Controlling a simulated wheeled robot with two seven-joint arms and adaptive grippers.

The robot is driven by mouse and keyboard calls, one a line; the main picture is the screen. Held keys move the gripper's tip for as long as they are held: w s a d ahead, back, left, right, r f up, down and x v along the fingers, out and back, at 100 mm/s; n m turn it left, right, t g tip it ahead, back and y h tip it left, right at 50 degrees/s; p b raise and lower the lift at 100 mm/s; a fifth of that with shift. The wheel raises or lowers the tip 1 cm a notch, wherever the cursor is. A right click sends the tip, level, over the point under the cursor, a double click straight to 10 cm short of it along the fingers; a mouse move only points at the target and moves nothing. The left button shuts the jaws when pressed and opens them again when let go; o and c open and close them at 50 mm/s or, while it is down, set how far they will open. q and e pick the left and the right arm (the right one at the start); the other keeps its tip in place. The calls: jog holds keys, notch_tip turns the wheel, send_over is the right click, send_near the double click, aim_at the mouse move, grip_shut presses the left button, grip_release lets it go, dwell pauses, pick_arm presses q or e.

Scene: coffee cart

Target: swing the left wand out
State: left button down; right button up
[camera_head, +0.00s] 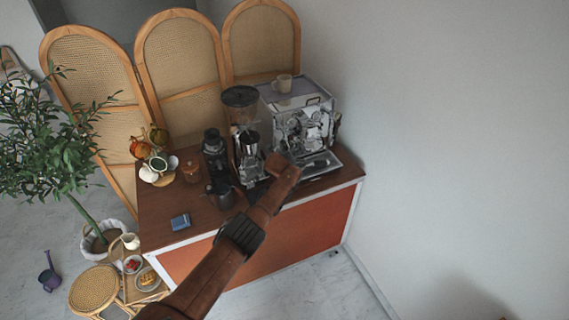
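The espresso machine (306,124) stands at the right end of the brown cart, its chrome front facing down and right. The left wand is too small to tell apart from the other chrome parts; my arm's end lies close to the machine's left front side. My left arm comes in from the lower left, and its gripper end (284,165) is in front of the machine's lower left, by the drip tray (325,163). Its fingers are hidden or too small to read, and I cannot tell whether it touches anything. My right gripper is out of view.
A coffee grinder (241,100) stands close left of the machine, with another dark grinder (215,150) beside it. A dark pitcher (222,198) is next to my arm. A cup (283,83) sits on the machine. A wall is at right.

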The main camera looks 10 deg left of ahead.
pick_arm(q)
jog(key=shift+r, duration=0.1)
dwell(0.4)
jog(key=c, duration=2)
grip_release()
jog(key=shift+d, duration=0.1)
jog(key=shift+s+d, duration=0.15)
jog(key=shift+d, duration=0.05)
jog(key=shift+a+v, duration=0.15)
jog(key=shift+v, duration=2.75)
jog(key=shift+a+v, duration=0.15)
jog(key=shift+v, duration=2.75)
